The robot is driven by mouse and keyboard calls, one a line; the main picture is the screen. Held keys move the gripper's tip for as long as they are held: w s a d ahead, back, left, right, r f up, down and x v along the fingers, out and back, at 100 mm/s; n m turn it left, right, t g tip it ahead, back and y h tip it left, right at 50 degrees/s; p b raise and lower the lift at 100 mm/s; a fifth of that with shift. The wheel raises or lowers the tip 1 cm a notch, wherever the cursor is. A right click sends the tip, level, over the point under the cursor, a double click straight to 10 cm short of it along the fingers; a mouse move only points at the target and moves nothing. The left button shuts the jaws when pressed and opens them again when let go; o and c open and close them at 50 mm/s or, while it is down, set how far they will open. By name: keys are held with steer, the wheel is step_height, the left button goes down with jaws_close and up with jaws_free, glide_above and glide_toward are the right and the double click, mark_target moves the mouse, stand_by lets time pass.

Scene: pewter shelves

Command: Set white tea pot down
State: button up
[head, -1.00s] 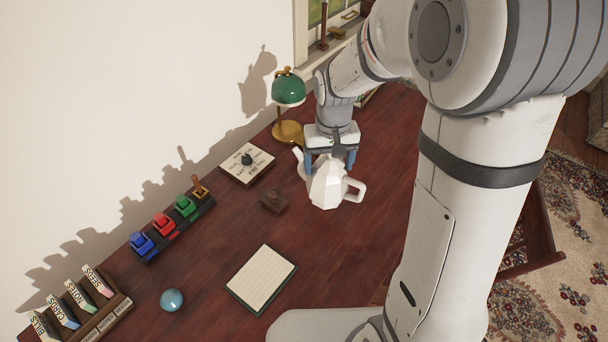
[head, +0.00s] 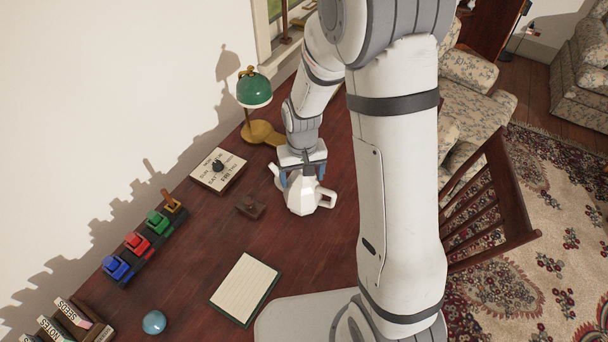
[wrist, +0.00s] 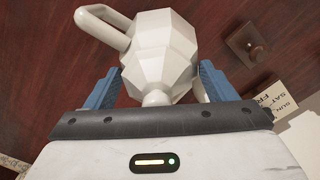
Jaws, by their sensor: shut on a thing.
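The white tea pot (head: 302,196) is faceted, with its handle toward the right and its spout toward the left in the head view. It appears upright over the dark red desk (head: 215,258); whether its base touches the wood I cannot tell. My gripper (head: 302,176) is above it, shut on its upper part. In the wrist view the tea pot (wrist: 160,55) sits between the two blue fingers of my gripper (wrist: 158,88), its handle at upper left. The spout is mostly hidden there behind the right finger.
A green lamp (head: 254,91) stands behind the tea pot. A small dark wooden block (head: 250,207), a calendar board (head: 218,170) and a notepad (head: 244,287) lie to the left. A wooden chair (head: 500,205) is at right. Bare desk surrounds the notepad.

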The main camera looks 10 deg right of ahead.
steer(key=shift+f, duration=0.25)
steer(key=o, duration=1.8)
steer(key=shift+o, duration=0.2)
